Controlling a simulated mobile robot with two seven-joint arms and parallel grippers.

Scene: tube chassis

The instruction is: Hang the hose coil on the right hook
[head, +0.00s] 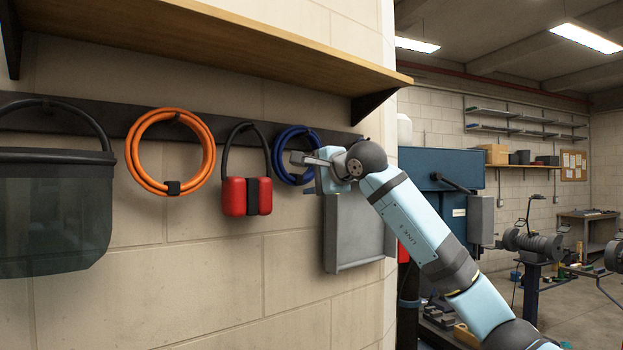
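A blue hose coil (280,158) is against the wall at the right part of the dark hook rail (226,127). An orange hose coil (139,172) with a black clip at its bottom hangs from a hook left of it. My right gripper (306,159) reaches in from the right, its fingers pointing left across the right side of the blue coil. The fingers overlap in this view, so I cannot tell whether they grip the coil. My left gripper is out of view.
Red ear defenders (234,197) with a black band hang between the coils. A dark bag (50,215) hangs at far left. A wooden shelf (230,42) juts out above the rail, and a grey metal holder (355,232) is below my wrist. The lower wall is clear.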

